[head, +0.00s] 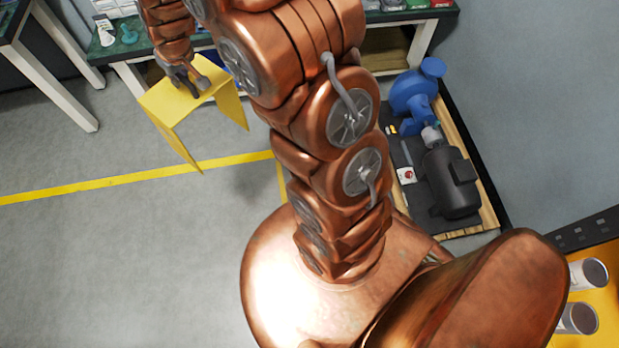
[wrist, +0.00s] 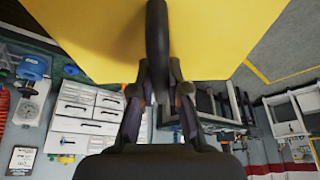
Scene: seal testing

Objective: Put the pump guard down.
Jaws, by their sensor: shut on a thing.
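The pump guard (head: 181,99) is a yellow bent sheet, like an upside-down U, in the upper left of the head view. My gripper (head: 187,88) is shut on it at its top, and the guard hangs in the air above the grey floor. In the wrist view the yellow guard (wrist: 90,30) fills the top, with a dark handle (wrist: 158,45) between the fingers of my gripper (wrist: 157,85). The blue pump (head: 415,95) and dark motor (head: 452,182) stand uncovered on a base at the right, apart from the guard.
A workbench (head: 405,17) with items on it runs along the back. Another table (head: 45,70) is at the upper left. A yellow line (head: 100,184) crosses the floor, and the floor below and left of the guard is clear. White cans (head: 588,273) sit at lower right.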

